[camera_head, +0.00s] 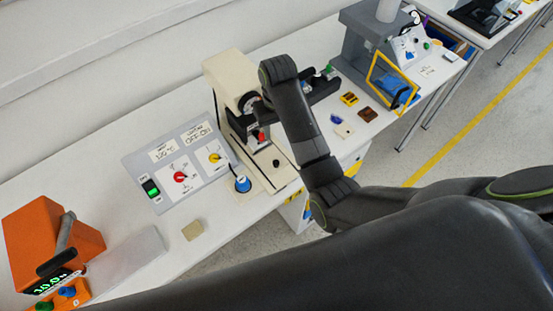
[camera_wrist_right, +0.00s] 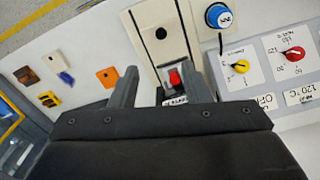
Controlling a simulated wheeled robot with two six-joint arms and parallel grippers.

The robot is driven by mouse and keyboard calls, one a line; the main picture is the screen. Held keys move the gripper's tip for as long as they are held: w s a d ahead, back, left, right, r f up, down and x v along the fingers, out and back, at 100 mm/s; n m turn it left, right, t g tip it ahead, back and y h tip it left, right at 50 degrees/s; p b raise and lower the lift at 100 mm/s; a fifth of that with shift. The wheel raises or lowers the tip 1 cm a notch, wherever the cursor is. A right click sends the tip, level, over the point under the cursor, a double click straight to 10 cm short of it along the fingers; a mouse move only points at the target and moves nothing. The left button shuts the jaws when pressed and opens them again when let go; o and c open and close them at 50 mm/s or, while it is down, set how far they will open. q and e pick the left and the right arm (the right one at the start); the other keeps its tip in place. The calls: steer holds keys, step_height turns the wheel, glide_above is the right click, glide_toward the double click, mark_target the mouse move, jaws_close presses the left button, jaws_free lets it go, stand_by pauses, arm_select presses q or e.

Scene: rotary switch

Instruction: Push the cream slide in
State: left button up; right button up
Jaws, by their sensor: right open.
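A cream machine (camera_head: 229,76) stands on the white bench. A flat cream slide (camera_head: 284,175) with a small black knob lies at its front; it also shows in the right wrist view (camera_wrist_right: 153,50), beyond my fingers. A red part (camera_head: 261,137) sits at the machine, behind the slide; in the right wrist view it (camera_wrist_right: 174,78) lies between my fingers. My right gripper (camera_head: 266,135) is above the machine's front, largely hidden by my own arm. Its fingers (camera_wrist_right: 163,75) are apart, with nothing gripped. My left gripper is not in view.
A grey switch panel (camera_head: 180,166) lies left of the machine, with a blue button (camera_head: 242,184) beside the slide. An orange device (camera_head: 48,240) stands at far left. Small brown, yellow and blue pieces and a grey machine (camera_head: 358,50) are to the right.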

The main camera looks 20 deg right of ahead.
steer(key=b, duration=0.2)
glide_above(277, 163)
step_height(277, 163, down, 5)
step_height(277, 163, down, 10)
steer(key=shift+f, duration=0.2)
steer(key=shift+w+f, duration=0.1)
steer(key=shift+f, duration=0.85)
jaws_close()
